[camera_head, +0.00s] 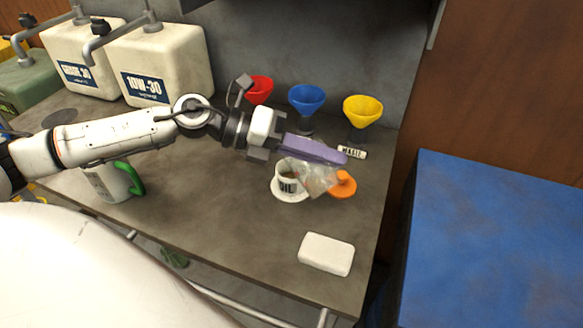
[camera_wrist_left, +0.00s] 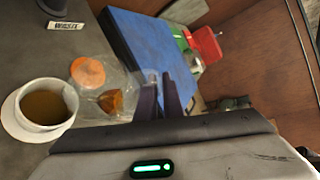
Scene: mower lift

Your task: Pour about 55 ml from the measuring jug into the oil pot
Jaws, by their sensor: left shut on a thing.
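The clear measuring jug (camera_head: 318,180) is tilted beside and partly over the oil pot. It also shows in the left wrist view (camera_wrist_left: 128,84), with a little amber liquid (camera_wrist_left: 111,101) in it. My left gripper (camera_head: 328,153), with purple fingers, is shut on the jug; its fingers (camera_wrist_left: 160,98) also show in the wrist view, but the exact hold is unclear. The white oil pot (camera_head: 287,185) stands upright on a white saucer (camera_head: 291,198). Seen from the wrist, the pot (camera_wrist_left: 46,104) holds brown liquid. I cannot make out a stream. My right gripper is out of view.
An orange disc (camera_head: 345,187) lies just right of the jug. Red (camera_head: 258,88), blue (camera_head: 307,99) and yellow (camera_head: 362,109) funnels stand behind. A white block (camera_head: 326,254) lies in front. A green-handled container (camera_head: 113,183) is left. The front middle of the bench is clear.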

